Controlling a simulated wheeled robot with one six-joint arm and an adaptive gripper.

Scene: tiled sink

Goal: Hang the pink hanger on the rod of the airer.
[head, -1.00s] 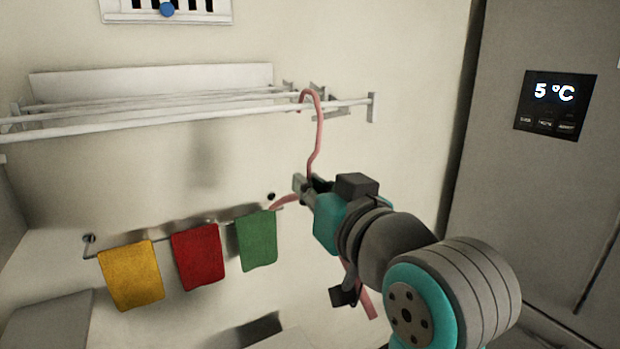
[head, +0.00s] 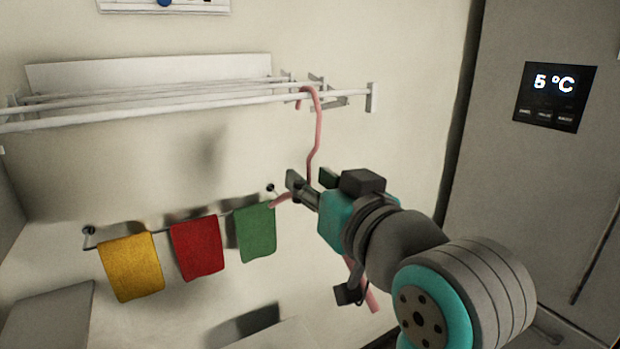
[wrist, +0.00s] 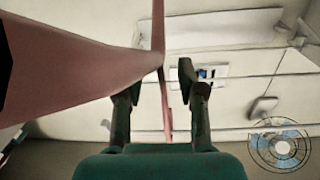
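The pink hanger (head: 318,135) hangs upright at the airer (head: 150,113). Its hook curves over the front rod (head: 345,93) near the right end, with the hook tip on the far side. My gripper (head: 312,182) is open around the hanger's neck, just below the hook stem. In the wrist view the hanger (wrist: 75,65) passes between the two spread fingers (wrist: 157,82), with gaps visible beside it. My arm hides most of the hanger's lower body; one shoulder shows at left and a lower end below the arm.
A lower rail on the wall holds a yellow cloth (head: 131,266), a red cloth (head: 197,247) and a green cloth (head: 255,232), the green one close to the hanger's left shoulder. A grey fridge (head: 520,190) stands at right. The front rod is otherwise bare.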

